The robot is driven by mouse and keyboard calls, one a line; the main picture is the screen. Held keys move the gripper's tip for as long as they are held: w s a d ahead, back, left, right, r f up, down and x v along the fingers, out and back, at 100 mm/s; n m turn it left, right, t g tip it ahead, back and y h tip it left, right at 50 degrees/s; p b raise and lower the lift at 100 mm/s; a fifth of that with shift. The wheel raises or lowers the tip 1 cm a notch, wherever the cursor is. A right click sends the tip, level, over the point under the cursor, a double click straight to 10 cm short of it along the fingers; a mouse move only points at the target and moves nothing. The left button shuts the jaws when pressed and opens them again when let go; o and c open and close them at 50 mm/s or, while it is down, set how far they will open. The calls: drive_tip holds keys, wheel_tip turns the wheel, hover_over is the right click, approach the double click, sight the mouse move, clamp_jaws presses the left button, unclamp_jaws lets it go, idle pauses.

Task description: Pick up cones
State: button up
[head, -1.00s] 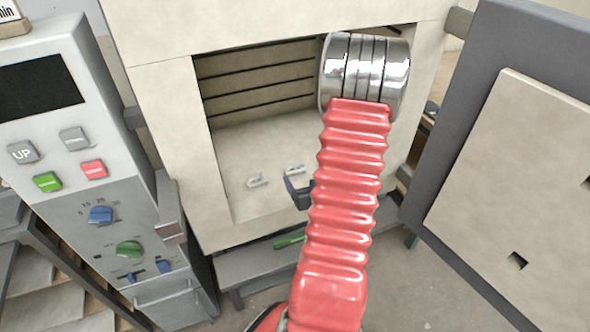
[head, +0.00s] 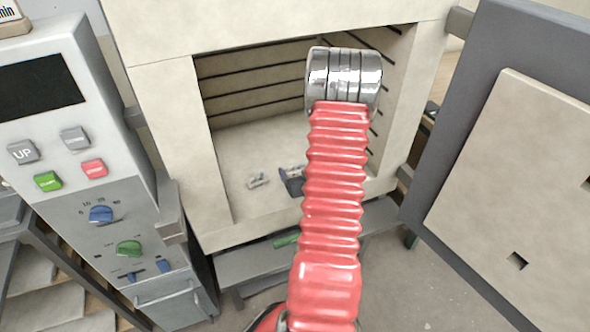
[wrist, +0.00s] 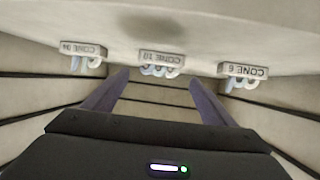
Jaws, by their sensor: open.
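Three small cone packs stand in a row on the kiln floor, each a labelled block with pale bent cones. In the wrist view, where the lettering is upside down, they are the CONE 04 pack (wrist: 83,51) at left, the CONE 10 pack (wrist: 161,61) in the middle and the CONE 6 pack (wrist: 243,74) at right. My gripper (wrist: 160,78) is open and empty, with the CONE 10 pack ahead between its fingers, apart from both. In the head view one pack (head: 257,181) shows left of my dark gripper (head: 291,182); another is partly hidden behind it.
The kiln's front wall (head: 170,135) frames the opening around my arm, with grooved walls inside. Its open door (head: 510,180) stands at right. A control cabinet (head: 100,190) stands at left. A green object (head: 286,240) lies below the opening.

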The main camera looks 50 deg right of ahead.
sight(296, 166)
drive_tip(key=shift+x, duration=2.3)
drive_tip(key=shift+c, duration=0.7)
drive_tip(key=c, duration=1)
drive_tip(key=shift+o, duration=0.2)
drive_tip(key=shift+r, duration=0.1)
drive_tip(key=shift+s+r, duration=0.1)
drive_tip(key=shift+r, duration=4.8)
